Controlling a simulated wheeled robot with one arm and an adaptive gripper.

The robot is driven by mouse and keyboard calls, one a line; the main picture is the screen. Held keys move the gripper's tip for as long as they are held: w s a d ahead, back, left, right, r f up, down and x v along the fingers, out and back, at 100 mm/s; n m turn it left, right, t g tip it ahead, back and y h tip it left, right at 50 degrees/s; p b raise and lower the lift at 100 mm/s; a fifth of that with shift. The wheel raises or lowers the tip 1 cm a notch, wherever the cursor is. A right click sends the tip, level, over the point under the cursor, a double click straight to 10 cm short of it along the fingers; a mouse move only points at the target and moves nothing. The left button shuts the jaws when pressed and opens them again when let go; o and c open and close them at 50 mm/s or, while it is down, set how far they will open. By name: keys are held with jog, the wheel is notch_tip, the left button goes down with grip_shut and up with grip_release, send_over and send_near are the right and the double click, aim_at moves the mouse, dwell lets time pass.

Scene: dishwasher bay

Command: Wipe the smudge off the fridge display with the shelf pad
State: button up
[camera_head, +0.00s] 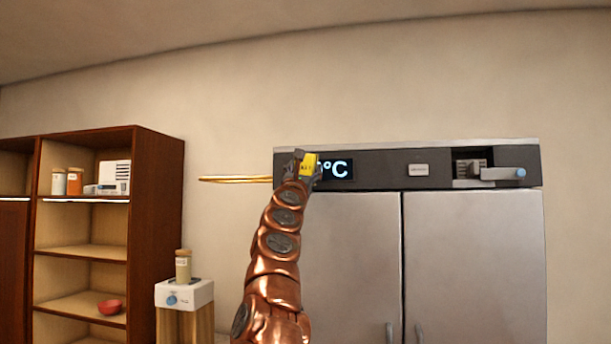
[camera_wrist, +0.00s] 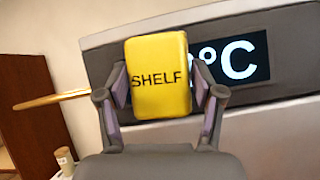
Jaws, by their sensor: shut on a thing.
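The yellow pad marked "SHELF" (camera_wrist: 160,76) is held between the two fingers of my gripper (camera_wrist: 163,90). In the head view my gripper (camera_head: 306,166) holds the pad (camera_head: 308,164) in front of the left part of the fridge's top panel. The dark fridge display (camera_head: 343,169) shows "°C" in light blue, also in the wrist view (camera_wrist: 248,57). The pad and gripper hide the left part of the display. I see no smudge on the part that shows. I cannot tell whether the pad touches the display.
The fridge (camera_head: 470,265) has two grey doors. A label (camera_head: 418,170) and a latch-like grey part (camera_head: 502,174) are on its panel. A thin golden rod (camera_head: 235,179) juts out left of the panel. A wooden shelf unit (camera_head: 155,230) and a dispenser (camera_head: 184,294) stand at left.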

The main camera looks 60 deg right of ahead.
jog(key=shift+s+a+f+b, duration=0.15)
jog(key=shift+s+a+b, duration=0.05)
jog(key=shift+a+b, duration=0.25)
jog(key=shift+s+a+f+b, duration=0.15)
jog(key=shift+a+b, duration=0.2)
jog(key=shift+a, duration=0.2)
jog(key=shift+s+a+r+b, duration=0.15)
jog(key=shift+s+a+b, duration=0.15)
jog(key=shift+a, duration=0.25)
jog(key=shift+s+a+r+b, duration=0.15)
jog(key=shift+a+b, duration=0.15)
jog(key=shift+a, duration=0.2)
jog(key=a+b, duration=0.1)
jog(key=s+a+b, duration=0.1)
jog(key=shift+a, duration=0.4)
